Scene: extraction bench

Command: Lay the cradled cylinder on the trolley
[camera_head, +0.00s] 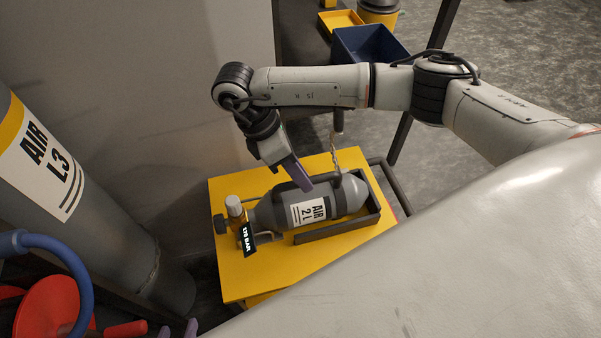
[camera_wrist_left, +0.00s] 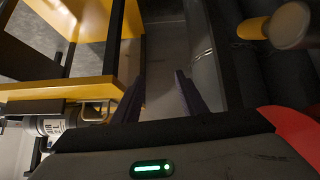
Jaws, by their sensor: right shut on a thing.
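The grey cylinder (camera_head: 265,214), labelled AIR 2 l, lies on its side in a dark open-topped cradle (camera_head: 374,214) over the yellow trolley (camera_head: 240,272). Its valve and small display point left. My right gripper (camera_head: 302,176) comes down from above with purple fingers at the cylinder's upper side and is shut; the exact contact is partly hidden. My left gripper (camera_wrist_left: 160,90) is open and empty in the left wrist view, apart from the cylinder. Its fingertips show at the bottom edge of the head view (camera_head: 178,329). The cylinder also shows in the left wrist view (camera_wrist_left: 52,125).
A large AIR L3 cylinder (camera_head: 105,215) stands left of the trolley, with a blue hose (camera_head: 60,250) and red parts (camera_head: 48,305) near it. A dark blue bin (camera_head: 365,45) and yellow tray (camera_head: 340,20) are behind. Grey floor is free at right.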

